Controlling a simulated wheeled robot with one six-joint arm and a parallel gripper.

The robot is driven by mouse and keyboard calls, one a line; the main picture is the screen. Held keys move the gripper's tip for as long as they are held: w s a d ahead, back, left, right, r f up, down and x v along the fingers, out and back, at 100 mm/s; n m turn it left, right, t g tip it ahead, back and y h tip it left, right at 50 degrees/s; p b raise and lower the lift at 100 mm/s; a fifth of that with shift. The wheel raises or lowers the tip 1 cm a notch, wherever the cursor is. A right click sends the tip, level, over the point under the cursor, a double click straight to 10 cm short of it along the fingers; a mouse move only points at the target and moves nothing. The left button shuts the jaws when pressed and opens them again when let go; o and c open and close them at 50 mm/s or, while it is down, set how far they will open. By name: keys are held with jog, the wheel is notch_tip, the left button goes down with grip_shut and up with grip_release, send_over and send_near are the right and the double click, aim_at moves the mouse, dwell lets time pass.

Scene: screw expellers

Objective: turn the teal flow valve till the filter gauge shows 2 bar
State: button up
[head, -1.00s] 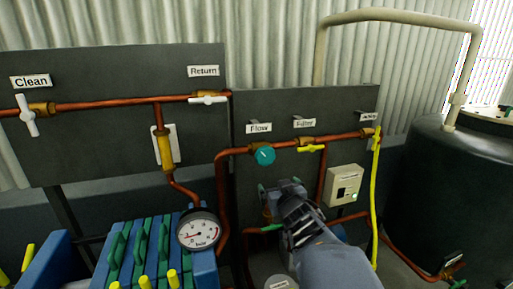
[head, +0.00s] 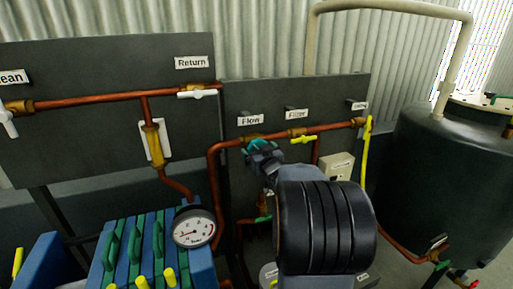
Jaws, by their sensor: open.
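The teal flow valve (head: 259,144) sits on the copper pipe under the "Flow" label (head: 249,120). My gripper (head: 262,155) is open right at the valve and covers much of it from the front. I cannot tell whether its fingers touch the knob. The round white gauge (head: 194,228) stands at the lower left, in front of the filter press. Its red needle points to the lower left part of the dial; the numbers are too small to read.
A yellow handle (head: 303,140) under the "Filter" label (head: 296,114) is close to the right of my gripper. A switch box (head: 338,168) is partly behind my arm. The filter press (head: 135,250) is at lower left, a dark tank (head: 440,185) at right.

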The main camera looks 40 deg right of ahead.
jog(key=shift+x, duration=1.05)
jog(key=c, duration=0.9)
